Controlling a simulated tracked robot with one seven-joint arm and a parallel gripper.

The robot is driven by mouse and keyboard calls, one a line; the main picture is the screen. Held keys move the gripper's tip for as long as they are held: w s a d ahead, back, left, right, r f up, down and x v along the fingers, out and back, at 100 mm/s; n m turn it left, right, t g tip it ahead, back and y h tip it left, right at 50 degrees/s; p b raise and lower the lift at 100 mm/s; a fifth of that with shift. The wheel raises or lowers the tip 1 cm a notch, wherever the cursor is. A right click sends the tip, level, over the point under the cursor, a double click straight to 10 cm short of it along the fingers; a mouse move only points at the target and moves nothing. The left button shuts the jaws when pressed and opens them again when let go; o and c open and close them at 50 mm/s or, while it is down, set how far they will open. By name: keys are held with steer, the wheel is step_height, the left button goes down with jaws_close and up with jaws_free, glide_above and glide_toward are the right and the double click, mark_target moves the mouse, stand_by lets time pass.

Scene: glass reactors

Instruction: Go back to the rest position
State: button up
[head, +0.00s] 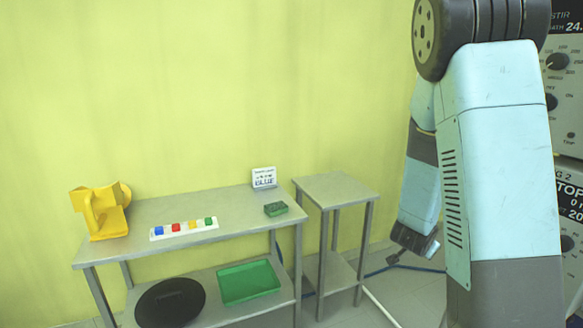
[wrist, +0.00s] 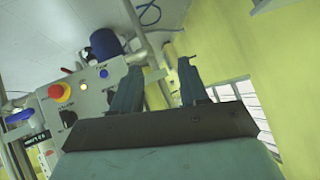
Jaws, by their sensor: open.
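My gripper (wrist: 160,94) shows in the wrist view with its two fingers spread apart and nothing between them. In the head view my arm hangs down at the right, and the gripper end (head: 414,243) is low, to the right of the small side table (head: 338,187). The gripper touches nothing that I can see. In the wrist view a control panel (wrist: 90,103) with a red button and lit lamps lies beyond the left finger.
Reactor control panels (head: 569,200) stand at the right.

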steer(key=s+a+r+n+y, duration=0.35)
steer(key=a+r, duration=0.25)
steer(key=r, duration=0.2)
steer(key=s+a+r+n+y, duration=0.3)
steer(key=s+a+r+y, duration=0.1)
steer(key=a+r, duration=0.3)
steer(key=s+a+r+n+g, duration=0.1)
steer(key=s+r, duration=0.3)
steer(key=s, duration=0.5)
steer(key=s+r+n+g, duration=0.1)
steer(key=s+r+n, duration=0.3)
steer(key=s, duration=0.6)
steer(key=shift+a+r+h, duration=0.35)
steer(key=shift+r+h, duration=0.1)
steer(key=shift+r, duration=0.05)
steer(key=shift+d+n, duration=0.1)
steer(key=shift+n, duration=0.15)
